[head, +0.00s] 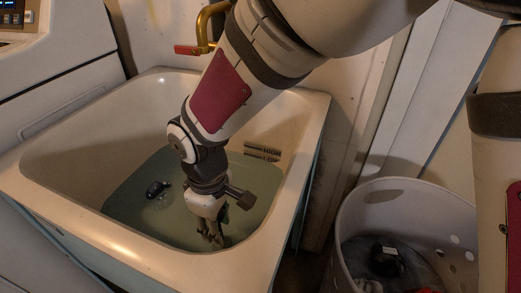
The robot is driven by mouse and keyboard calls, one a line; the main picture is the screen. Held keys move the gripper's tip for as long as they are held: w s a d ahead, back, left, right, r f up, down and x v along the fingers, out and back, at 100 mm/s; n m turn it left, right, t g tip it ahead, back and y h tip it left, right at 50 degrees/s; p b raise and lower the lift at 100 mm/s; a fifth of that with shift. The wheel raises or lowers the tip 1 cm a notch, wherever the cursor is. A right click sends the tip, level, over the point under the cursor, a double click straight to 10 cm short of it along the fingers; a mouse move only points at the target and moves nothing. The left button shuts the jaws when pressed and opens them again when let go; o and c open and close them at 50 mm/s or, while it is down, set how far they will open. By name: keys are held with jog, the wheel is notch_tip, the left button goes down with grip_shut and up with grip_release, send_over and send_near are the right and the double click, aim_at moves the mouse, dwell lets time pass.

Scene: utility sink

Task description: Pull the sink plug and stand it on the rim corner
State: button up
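The sink (75,160) is a cream basin with a broad rim and murky greenish water (125,205) in its bottom. My gripper (215,240) points down into the basin at the right front part of the water, with its fingers at or under the surface. Whether the fingers are open or hold anything is too small and dim to tell. A small dark bluish object (157,189) sits in the water to the left of my gripper, apart from it. I cannot tell if it is the plug. No plug is clearly visible elsewhere. The visible rim is bare.
A brass tap (204,25) with a red handle (186,50) rises behind the sink, close to my arm. Dark slots marked as an overflow (262,152) show in the basin's right wall. A white perforated basket (360,215) with dark cloth stands at the right. A white appliance (60,60) adjoins the left.

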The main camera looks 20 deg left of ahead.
jog(key=shift+r, duration=0.1)
grip_shut()
notch_tip(320, 180, up, 10)
jog(key=p, duration=0.4)
dwell(0.3)
jog(key=shift+p, duration=0.3)
